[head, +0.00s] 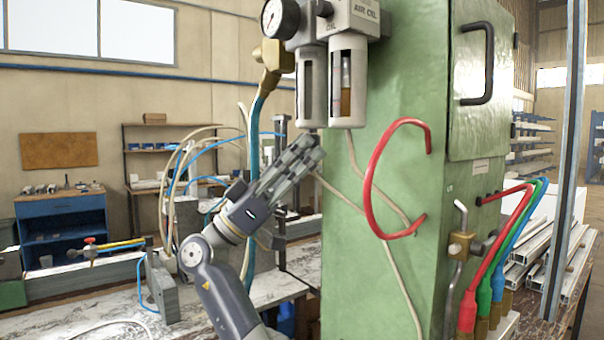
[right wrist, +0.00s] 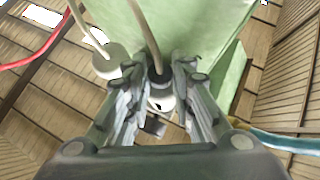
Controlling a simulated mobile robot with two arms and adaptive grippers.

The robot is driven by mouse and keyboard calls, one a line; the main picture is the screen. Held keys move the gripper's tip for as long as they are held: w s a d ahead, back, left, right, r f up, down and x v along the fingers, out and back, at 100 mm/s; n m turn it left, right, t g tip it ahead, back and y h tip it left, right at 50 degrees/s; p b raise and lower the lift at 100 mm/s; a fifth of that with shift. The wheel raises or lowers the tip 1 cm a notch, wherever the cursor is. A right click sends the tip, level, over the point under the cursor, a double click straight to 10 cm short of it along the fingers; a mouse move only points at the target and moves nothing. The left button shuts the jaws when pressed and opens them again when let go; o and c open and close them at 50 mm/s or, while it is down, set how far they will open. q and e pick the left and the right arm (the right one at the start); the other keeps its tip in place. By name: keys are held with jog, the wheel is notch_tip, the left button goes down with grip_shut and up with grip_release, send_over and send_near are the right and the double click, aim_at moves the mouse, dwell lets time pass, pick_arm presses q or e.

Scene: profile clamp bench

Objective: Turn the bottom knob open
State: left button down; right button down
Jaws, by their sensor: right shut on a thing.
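The air service unit (head: 330,22) is on the green cabinet, with a left bowl (head: 311,90) and a right bowl (head: 348,85) hanging from it. My right gripper (head: 311,142) reaches up from below to the underside of the left bowl. In the right wrist view, its fingers (right wrist: 161,78) are closed around the small dark bottom knob (right wrist: 159,76), from which a pale tube runs. The knob is hidden by the fingers in the head view. The knob's turn position cannot be told. My left gripper is not in view.
The green cabinet (head: 385,180) stands close to the right of my gripper. A red hose (head: 372,180) loops from its front. Pale drain tubes hang below the bowls. A brass fitting (head: 271,57) with a blue hose is left of the unit. A cluttered bench (head: 215,297) lies below.

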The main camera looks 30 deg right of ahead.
jog(key=shift+m+g+y+b, duration=0.45)
jog(key=shift+m+g+y, duration=0.05)
jog(key=shift+g, duration=0.5)
jog(key=c, duration=1.4)
grip_release()
jog(key=shift+o, duration=0.2)
jog(key=shift+w, duration=0.1)
jog(key=v, duration=1.2)
jog(key=shift+d, duration=0.15)
